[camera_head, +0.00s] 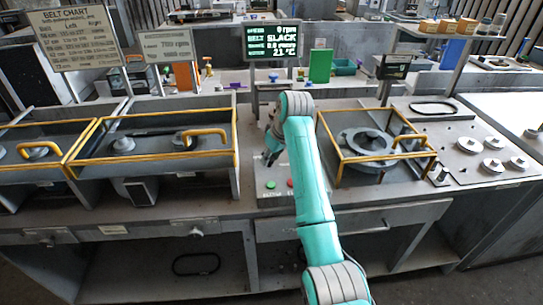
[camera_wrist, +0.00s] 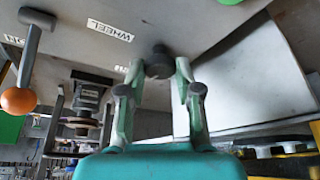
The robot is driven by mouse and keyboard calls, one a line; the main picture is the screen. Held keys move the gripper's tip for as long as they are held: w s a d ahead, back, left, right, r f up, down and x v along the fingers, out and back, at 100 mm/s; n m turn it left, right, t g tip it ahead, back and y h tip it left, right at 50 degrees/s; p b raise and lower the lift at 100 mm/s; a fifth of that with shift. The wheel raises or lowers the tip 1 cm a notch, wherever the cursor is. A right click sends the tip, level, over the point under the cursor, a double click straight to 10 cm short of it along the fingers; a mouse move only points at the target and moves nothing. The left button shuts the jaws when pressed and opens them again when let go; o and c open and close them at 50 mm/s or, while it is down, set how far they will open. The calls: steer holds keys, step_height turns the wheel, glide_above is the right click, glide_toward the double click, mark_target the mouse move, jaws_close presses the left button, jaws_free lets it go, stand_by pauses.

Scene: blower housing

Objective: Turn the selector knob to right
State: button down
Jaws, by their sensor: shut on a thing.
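The dark round selector knob (camera_wrist: 158,62) sits on the grey panel in the wrist view, between the tips of my gripper (camera_wrist: 157,72). The gripper is shut on it, one finger on each side. A white label reading WHEEL (camera_wrist: 110,30) lies on the panel to the knob's left. Which way the knob points cannot be told. In the head view my gripper (camera_head: 270,152) is low over the panel between the yellow-framed housings, and the knob is hidden there by the gripper and arm.
A lever with an orange ball (camera_wrist: 18,100) stands at the wrist view's left. In the head view a green button (camera_head: 270,184) and a red button (camera_head: 290,183) lie in front of my gripper. The screen (camera_head: 272,42) reads BELT SLACK and 0 rpm. Yellow-framed housings (camera_head: 150,148) flank the panel.

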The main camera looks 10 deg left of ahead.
steer(key=shift+m, duration=0.4)
steer(key=c, duration=0.8)
jaws_free()
steer(key=v, duration=0.7)
steer(key=shift+s+r, duration=0.15)
steer(key=shift+r, duration=0.1)
